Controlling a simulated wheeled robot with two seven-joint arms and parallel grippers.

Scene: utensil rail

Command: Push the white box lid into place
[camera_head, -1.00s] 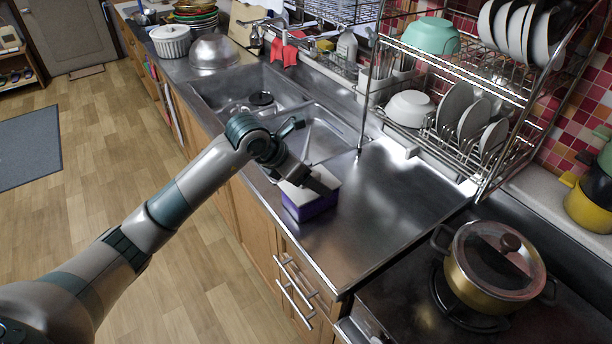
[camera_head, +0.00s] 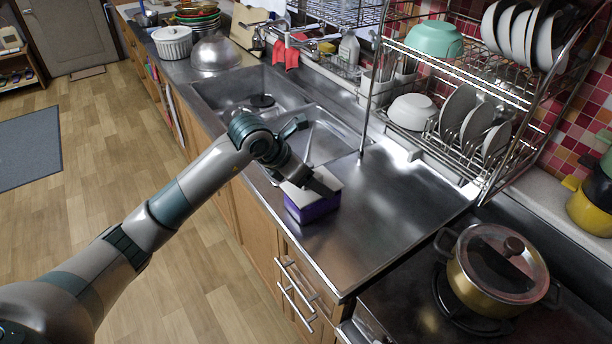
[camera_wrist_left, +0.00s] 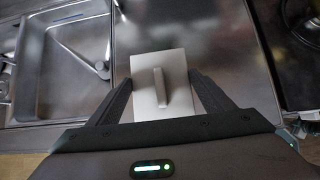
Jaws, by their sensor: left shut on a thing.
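The purple box (camera_head: 313,210) stands on the steel counter, just right of the sink. Its white lid (camera_head: 298,195) lies across the top. In the left wrist view the lid (camera_wrist_left: 150,66) is a pale rectangle with a raised bar handle (camera_wrist_left: 160,88) in its middle. My left gripper (camera_head: 322,186) is over the box from above, with one finger on each side of the lid. It is shut on the lid. The gripper hides part of the lid, and I cannot tell whether the lid sits flush. My right gripper is not in view.
The double sink (camera_head: 262,95) lies left of the box. A dish rack (camera_head: 470,90) with plates and bowls stands behind the counter. A lidded pot (camera_head: 497,265) stands on the stove at the right. The steel counter (camera_head: 385,225) right of the box is clear.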

